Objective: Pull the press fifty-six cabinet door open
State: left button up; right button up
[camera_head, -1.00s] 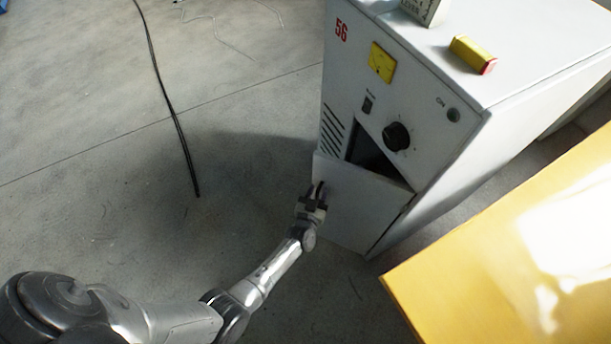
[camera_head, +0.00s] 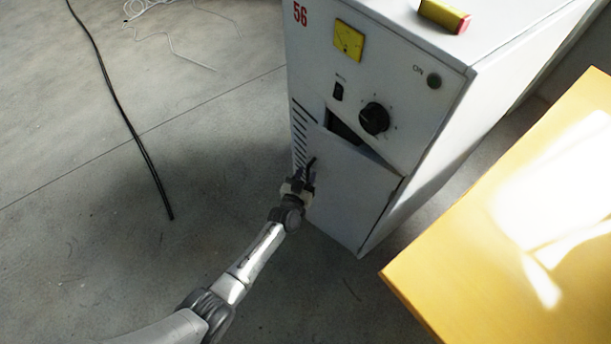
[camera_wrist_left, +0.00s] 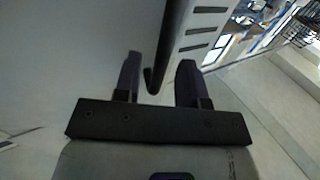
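The press fifty-six cabinet (camera_head: 440,50) is a white box with a red "56" at its top left. Its lower door (camera_head: 350,195) stands ajar, with a dark gap (camera_head: 345,128) above its top edge. The dark bar handle (camera_head: 309,168) is near the door's free left side; it also shows in the left wrist view (camera_wrist_left: 172,45). My left gripper (camera_head: 301,180) is at the handle. In the left wrist view its two fingers (camera_wrist_left: 159,80) are apart, with the handle's hooked end between them and gaps beside it. My right gripper is out of view.
A yellow table or panel (camera_head: 500,220) stands at the right, close to the cabinet's side. A black cable (camera_head: 125,120) lies on the floor at the left. A yellow and red block (camera_head: 443,15) sits on the cabinet top.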

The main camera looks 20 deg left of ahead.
pick_arm(q)
jog(key=shift+r, duration=0.15)
jog(key=s+a+m+g+h+b, duration=0.2)
jog(key=s+a+m+h+b, duration=0.35)
jog(key=s, duration=0.55)
jog(key=shift+n+h, duration=0.25)
jog(key=shift+h, duration=0.7)
jog(key=b+x, duration=0.3)
jog(key=x, duration=1)
jog(key=shift+a+b, duration=0.2)
jog(key=shift+b, duration=0.2)
jog(key=shift+w+d, duration=0.15)
jog(key=shift+w, duration=0.2)
jog(key=shift+c, duration=0.3)
grip_shut()
